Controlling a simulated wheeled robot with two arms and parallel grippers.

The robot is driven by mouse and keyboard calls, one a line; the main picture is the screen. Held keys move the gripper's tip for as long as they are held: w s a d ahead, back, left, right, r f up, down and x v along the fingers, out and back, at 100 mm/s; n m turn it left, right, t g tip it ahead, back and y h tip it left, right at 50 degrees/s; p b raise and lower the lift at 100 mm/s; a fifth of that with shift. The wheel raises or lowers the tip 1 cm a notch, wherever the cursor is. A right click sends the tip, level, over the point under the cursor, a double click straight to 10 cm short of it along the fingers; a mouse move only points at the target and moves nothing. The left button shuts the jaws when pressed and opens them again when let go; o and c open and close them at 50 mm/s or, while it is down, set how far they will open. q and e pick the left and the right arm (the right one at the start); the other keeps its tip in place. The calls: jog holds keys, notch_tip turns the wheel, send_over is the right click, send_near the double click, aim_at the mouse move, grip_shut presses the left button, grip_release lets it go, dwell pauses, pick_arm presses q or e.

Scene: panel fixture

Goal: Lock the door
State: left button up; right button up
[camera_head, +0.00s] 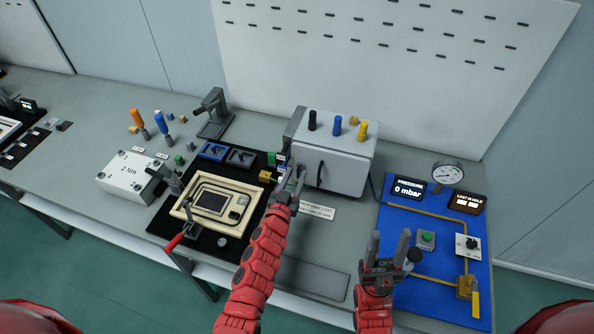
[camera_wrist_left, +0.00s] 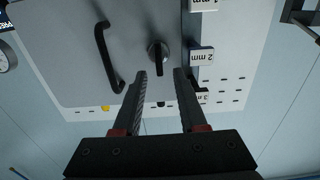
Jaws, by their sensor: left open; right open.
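The door (camera_head: 345,174) is the pale front of a grey cabinet (camera_head: 350,145) on the bench, with a black bar handle (camera_head: 320,170). The left wrist view shows the door (camera_wrist_left: 75,45), its handle (camera_wrist_left: 104,55) and a round metal lock with a dark upright turn piece (camera_wrist_left: 159,62). My left gripper (camera_head: 293,172) is at the left part of the door. In the wrist view its open fingers (camera_wrist_left: 160,75) point at the lock, one on each side, with no clear contact. The head view hides the lock behind my left gripper. My right gripper (camera_head: 390,240) is open and empty, at the bench front.
Feeler tags, one marked 2 mm (camera_wrist_left: 202,56), hang beside the door. A black mat with a cream frame (camera_head: 215,202) lies left of my left arm. A blue pressure panel (camera_head: 430,290) with a gauge (camera_head: 448,171) behind it is at right. Black, blue and yellow pegs (camera_head: 337,125) stand on the cabinet.

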pick_arm(q)
jog(key=shift+x, duration=0.9)
jog(key=shift+c, duration=0.2)
grip_shut()
